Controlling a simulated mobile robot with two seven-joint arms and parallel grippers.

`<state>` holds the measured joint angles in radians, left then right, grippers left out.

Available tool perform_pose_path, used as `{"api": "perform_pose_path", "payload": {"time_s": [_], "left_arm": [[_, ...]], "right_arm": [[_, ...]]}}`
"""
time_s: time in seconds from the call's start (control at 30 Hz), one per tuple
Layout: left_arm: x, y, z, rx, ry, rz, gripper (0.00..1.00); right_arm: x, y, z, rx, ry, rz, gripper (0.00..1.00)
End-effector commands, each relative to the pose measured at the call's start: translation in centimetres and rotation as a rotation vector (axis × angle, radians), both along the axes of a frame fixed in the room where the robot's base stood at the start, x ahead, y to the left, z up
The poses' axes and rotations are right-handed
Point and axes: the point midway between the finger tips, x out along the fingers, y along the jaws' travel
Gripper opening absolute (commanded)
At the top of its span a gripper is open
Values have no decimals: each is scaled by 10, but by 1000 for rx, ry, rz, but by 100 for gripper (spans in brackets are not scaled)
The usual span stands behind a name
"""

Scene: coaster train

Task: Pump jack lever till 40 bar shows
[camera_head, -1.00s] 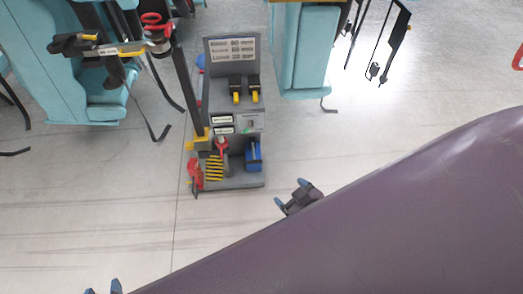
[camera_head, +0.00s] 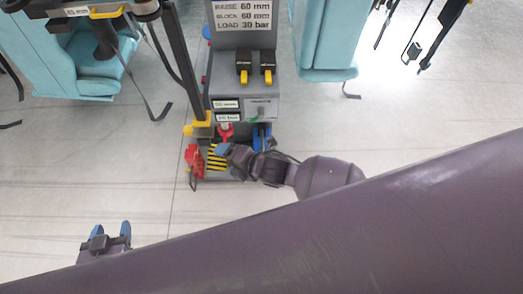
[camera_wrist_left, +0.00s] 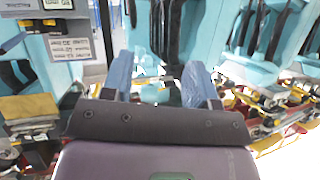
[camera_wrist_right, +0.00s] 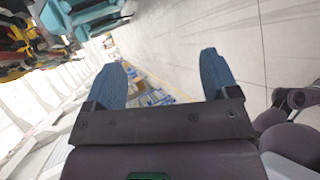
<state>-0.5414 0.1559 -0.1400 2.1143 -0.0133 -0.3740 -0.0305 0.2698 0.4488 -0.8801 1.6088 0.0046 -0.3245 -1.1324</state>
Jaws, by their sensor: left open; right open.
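The grey jack station (camera_head: 245,80) stands upright on the floor in the head view. The lever cannot be clearly told apart. A small display (camera_head: 261,112) is above the pump; its reading is too small to read.
A sign on the station reads raise 60 mm, block 60 mm, load 30 bar. A red object (camera_head: 193,158) is at the base's left.

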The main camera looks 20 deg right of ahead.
Motion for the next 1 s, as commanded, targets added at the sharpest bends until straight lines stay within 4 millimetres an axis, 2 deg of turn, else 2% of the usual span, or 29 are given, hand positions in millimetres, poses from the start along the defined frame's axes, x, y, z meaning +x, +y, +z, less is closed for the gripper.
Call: {"api": "perform_pose_path", "payload": {"time_s": [0.03,0.27,0.47,0.67,0.8,0.9,1.0], "left_arm": [[-2,0,-18,4,16,-4,54],[-4,-2,-52,15,48,-17,54],[-9,-4,-85,23,91,-29,54],[-17,-6,-119,32,144,-42,54],[-24,-8,-142,36,186,-52,54],[-28,-9,-156,39,211,-59,54],[-30,-10,-164,41,228,-64,54]], "right_arm": [[3,2,-27,-79,-33,72,80],[24,-5,-99,-429,-234,390,80],[48,-31,-165,-724,-402,669,80],[80,-76,-228,-1009,-556,953,80],[106,-115,-267,-1198,-654,1154,80],[126,-142,-288,-1316,-715,1284,80],[143,-164,-300,-1407,-763,1387,80]]}}
